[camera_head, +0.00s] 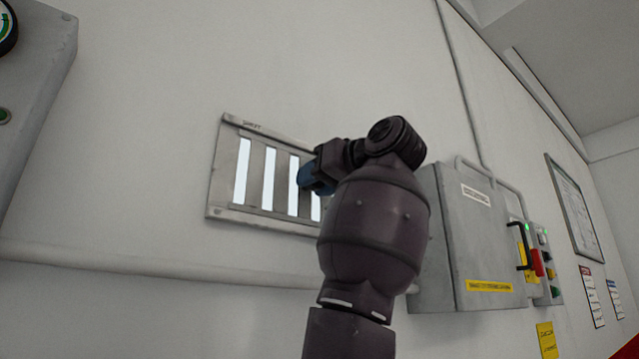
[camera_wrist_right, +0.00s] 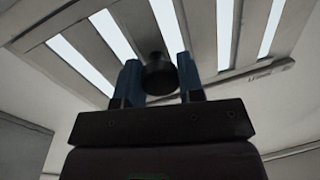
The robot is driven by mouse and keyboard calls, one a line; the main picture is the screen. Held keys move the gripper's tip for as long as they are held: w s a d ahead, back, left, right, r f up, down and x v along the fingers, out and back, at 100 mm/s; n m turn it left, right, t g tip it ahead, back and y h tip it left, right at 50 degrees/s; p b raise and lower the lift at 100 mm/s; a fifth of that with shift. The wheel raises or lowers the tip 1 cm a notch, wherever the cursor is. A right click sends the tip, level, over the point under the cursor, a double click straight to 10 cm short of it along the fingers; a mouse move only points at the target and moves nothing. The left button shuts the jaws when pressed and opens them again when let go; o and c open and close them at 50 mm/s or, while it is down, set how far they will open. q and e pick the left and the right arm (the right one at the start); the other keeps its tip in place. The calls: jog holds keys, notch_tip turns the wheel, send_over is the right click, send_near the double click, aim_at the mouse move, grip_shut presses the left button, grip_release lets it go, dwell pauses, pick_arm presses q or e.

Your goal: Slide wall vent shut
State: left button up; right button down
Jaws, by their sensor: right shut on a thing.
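The wall vent (camera_head: 234,212) is a grey metal plate on the white wall, left of centre in the head view. Several bright upright slots show between its slats, so it stands at least partly open. My right gripper (camera_head: 309,178) is at the vent's right part, and my arm hides that end. In the right wrist view, the blue fingers of my right gripper (camera_wrist_right: 160,84) are shut on a dark round knob (camera_wrist_right: 159,76) in front of the vent (camera_wrist_right: 200,35). Bright slots show on both sides of the knob. My left gripper is not in view.
A grey control box (camera_head: 465,240) with a yellow label juts from the wall right of my arm. A grey panel (camera_head: 40,85) is at the far left. A pipe (camera_head: 130,262) runs along the wall below the vent.

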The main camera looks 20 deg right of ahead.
jog(key=shift+s+a+b, duration=0.2)
jog(key=shift+a, duration=0.3)
jog(key=shift+s+a+b, duration=0.15)
jog(key=shift+a+b, duration=0.05)
jog(key=shift+a, duration=0.3)
jog(key=c, duration=1)
grip_release()
jog(key=shift+o, duration=1.3)
jog(key=shift+s+a, duration=0.1)
jog(key=shift+a, duration=0.1)
jog(key=shift+d, duration=0.2)
jog(key=b+v, duration=0.3)
jog(key=v, duration=0.7)
jog(key=shift+s, duration=0.3)
